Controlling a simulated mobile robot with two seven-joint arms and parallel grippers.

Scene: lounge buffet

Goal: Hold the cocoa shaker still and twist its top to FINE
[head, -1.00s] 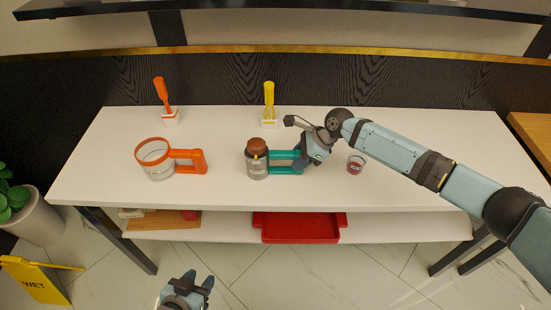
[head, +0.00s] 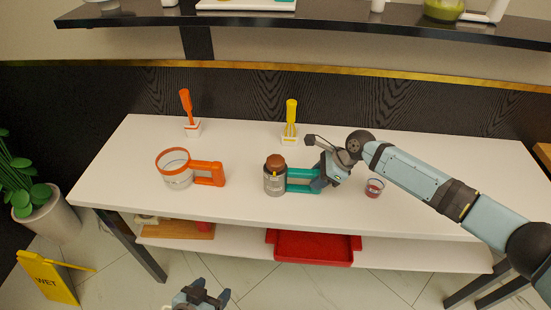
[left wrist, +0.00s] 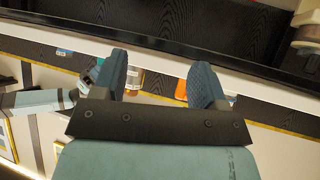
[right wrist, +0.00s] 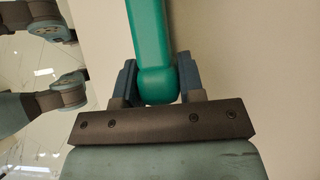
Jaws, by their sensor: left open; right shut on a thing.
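The cocoa shaker (head: 275,182) stands upright on the white table in the head view, with a brown top (head: 275,161), a dark, labelled body and a teal handle (head: 301,180) pointing right. A small yellow mark shows near the top's lower edge; any lettering is too small to read. My right gripper (head: 322,178) is shut on the end of the teal handle, which also shows between its fingers in the right wrist view (right wrist: 152,60). My left gripper (head: 208,294) is open and empty, low in front of the table. Its spread fingers show in the left wrist view (left wrist: 160,80).
An orange-handled sifter (head: 208,172) stands left of the shaker. An orange brush (head: 187,105) and a yellow whisk (head: 291,115) stand in holders behind. A small glass (head: 374,188) is right of my right gripper. A red tray (head: 312,249) lies on the lower shelf.

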